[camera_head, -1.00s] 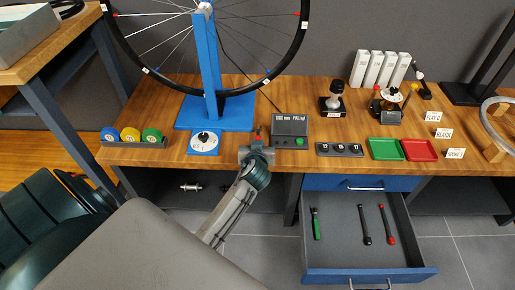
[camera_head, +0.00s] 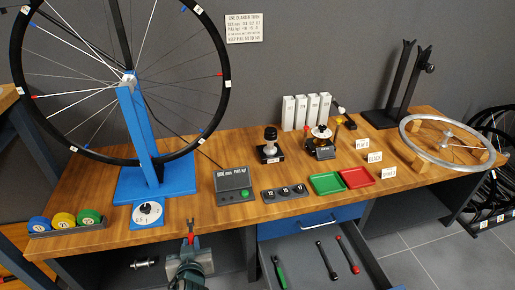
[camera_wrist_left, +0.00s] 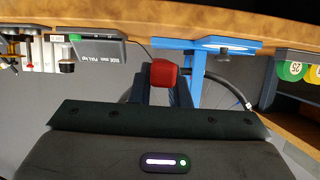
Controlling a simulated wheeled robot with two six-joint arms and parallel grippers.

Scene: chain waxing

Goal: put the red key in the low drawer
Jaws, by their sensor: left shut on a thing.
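My left gripper (camera_head: 190,241) is shut on the red key (camera_head: 190,226), whose small red end shows between the fingers. The key also shows as a red block in the left wrist view (camera_wrist_left: 164,73). The gripper is at the front edge of the bench, between the round dial and the grey box. The low drawer (camera_head: 302,262) is pulled open to the right of the gripper, below a shut blue drawer (camera_head: 318,222). In it lie a green-handled tool (camera_head: 279,272), a black tool (camera_head: 327,260) and a red-ended tool (camera_head: 348,254). My right gripper is out of view.
The wooden bench (camera_head: 225,213) carries a blue wheel stand (camera_head: 140,130), a grey box (camera_head: 232,180), a green tray (camera_head: 327,183) and a red tray (camera_head: 357,177). The drawer's floor has bare room between the green and black tools.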

